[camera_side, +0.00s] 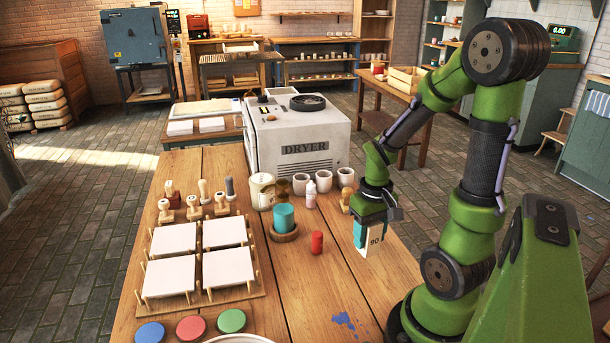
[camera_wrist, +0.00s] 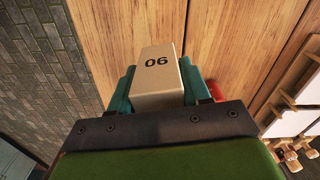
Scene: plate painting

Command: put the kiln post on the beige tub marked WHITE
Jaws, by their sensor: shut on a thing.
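The kiln post is a pale block marked 90 (camera_side: 374,246), upright between the teal fingers of my gripper (camera_side: 363,232). In the wrist view the post (camera_wrist: 158,78) sits between both fingers (camera_wrist: 160,90), its number upside down. My gripper is shut on it low over the right side of the wooden table; I cannot tell whether its base touches the wood. A beige tub (camera_side: 262,192) stands in front of the dryer, left of and behind my gripper. Its lettering is too small to read.
Several cups (camera_side: 324,181) stand near the dryer (camera_side: 297,137). White tiles (camera_side: 226,268) lie on a pegged rack at left.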

